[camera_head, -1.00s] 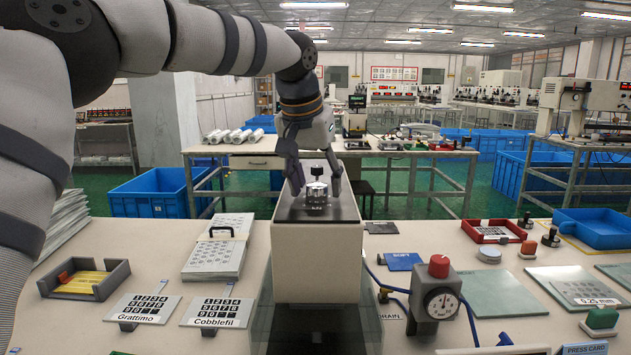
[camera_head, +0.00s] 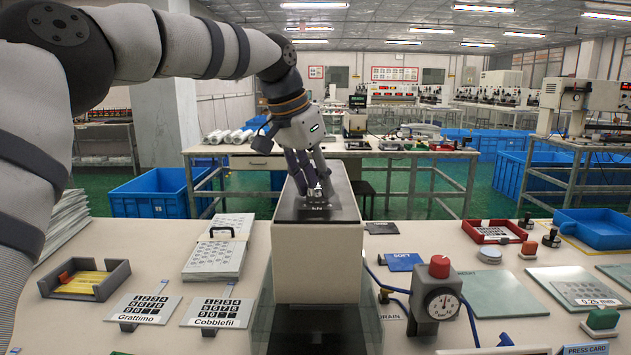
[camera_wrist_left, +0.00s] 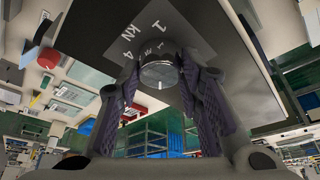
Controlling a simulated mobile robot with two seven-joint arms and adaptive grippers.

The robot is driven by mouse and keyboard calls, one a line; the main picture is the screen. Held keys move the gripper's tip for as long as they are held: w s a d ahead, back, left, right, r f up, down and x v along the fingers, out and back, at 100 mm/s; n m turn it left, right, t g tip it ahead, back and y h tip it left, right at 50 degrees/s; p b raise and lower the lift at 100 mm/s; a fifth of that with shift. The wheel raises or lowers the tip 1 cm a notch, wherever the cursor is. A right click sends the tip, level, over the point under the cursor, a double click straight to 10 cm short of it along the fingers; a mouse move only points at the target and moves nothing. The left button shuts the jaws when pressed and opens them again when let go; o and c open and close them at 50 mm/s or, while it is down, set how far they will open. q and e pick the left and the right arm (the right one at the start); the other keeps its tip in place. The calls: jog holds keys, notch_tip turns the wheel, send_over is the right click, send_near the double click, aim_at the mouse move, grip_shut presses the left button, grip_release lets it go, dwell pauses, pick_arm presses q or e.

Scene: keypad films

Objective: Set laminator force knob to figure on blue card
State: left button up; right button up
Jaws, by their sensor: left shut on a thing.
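The laminator (camera_head: 318,262) is a pale box with a dark top in the middle of the bench. Its silver force knob (camera_head: 317,195) stands on the dark top. My left gripper (camera_head: 312,186) reaches down from above and is shut on the knob. In the left wrist view the round knob (camera_wrist_left: 159,72) sits between the two fingers, over a grey plate with "1", "kN" and "4". The pointer setting is not readable. My right gripper is not in view.
A gauge with a red cap (camera_head: 439,290) and blue tubing stands right of the laminator. Film stacks (camera_head: 215,258) and keypad cards (camera_head: 143,308) lie left. A red tray (camera_head: 493,232) and blue tray (camera_head: 597,228) are at the right.

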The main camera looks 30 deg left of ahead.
pick_arm(q)
jog(key=shift+f, duration=0.1)
jog(key=o, duration=1.2)
jog(key=shift+c, duration=0.2)
jog(key=v, duration=1.2)
